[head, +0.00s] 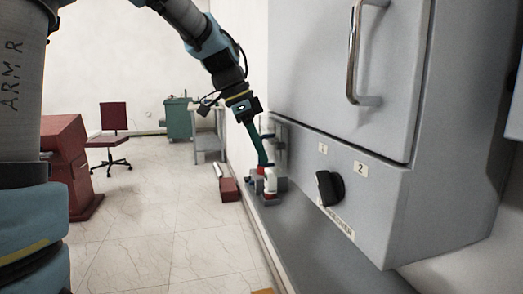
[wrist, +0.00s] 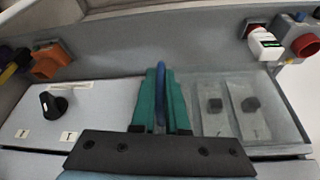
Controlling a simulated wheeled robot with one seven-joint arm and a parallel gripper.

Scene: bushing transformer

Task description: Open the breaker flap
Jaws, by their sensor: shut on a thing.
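The grey cabinet (head: 385,190) stands at the right in the head view. My gripper (head: 263,162) reaches down along its left side, with green fingers. In the wrist view my gripper (wrist: 161,85) is shut on a blue handle (wrist: 160,100) that shows as a narrow strip between the fingers. Just right of the fingers is the breaker flap (wrist: 203,85), a pale, see-through-looking panel with two dark breaker switches (wrist: 214,104) behind or in it. I cannot tell whether the flap stands ajar. The fingers hide most of the handle and the flap's left edge.
A black rotary knob (head: 329,188) with labels 1 and 2 sits on the cabinet front. A red-and-white plug (head: 270,181) juts out below my gripper. A metal door handle (head: 353,60) is above. Open tiled floor (head: 160,230) lies left, with a chair (head: 108,145).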

